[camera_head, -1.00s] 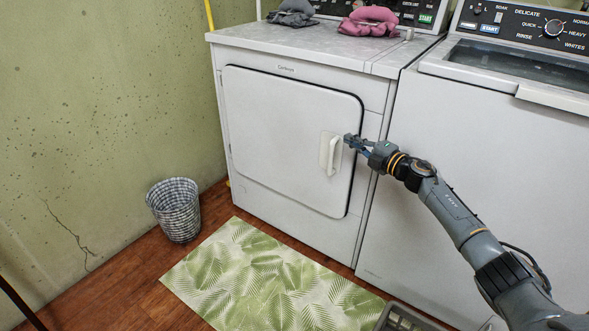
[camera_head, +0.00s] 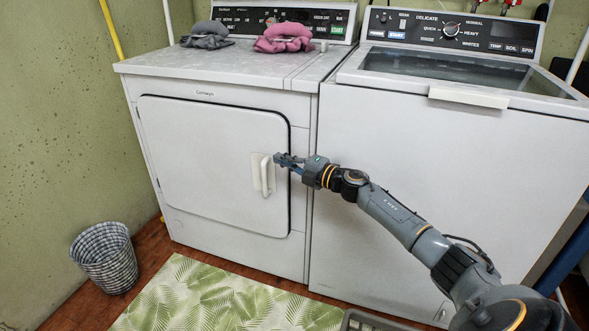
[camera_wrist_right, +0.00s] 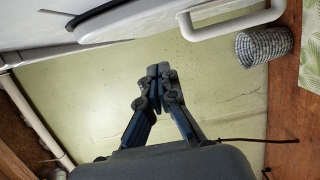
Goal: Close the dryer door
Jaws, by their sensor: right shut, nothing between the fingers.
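The white dryer door (camera_head: 205,160) is on the front of the dryer (camera_head: 145,85) and looks flush or nearly flush with it. A dark line runs along its top and right edges; I cannot tell whether it is fully latched. Its white handle (camera_head: 264,175) is at the door's right side and also shows at the top of the right wrist view (camera_wrist_right: 230,24). My right gripper (camera_head: 280,160) is shut and empty, just beside the handle's upper end. Its fingers (camera_wrist_right: 158,75) show together in the wrist view, with no clear contact on the door. My left gripper is not in view.
A washer (camera_head: 400,180) stands right of the dryer. A checked basket (camera_head: 105,260) stands at the left, and a green leaf-patterned mat (camera_head: 215,300) lies in front.

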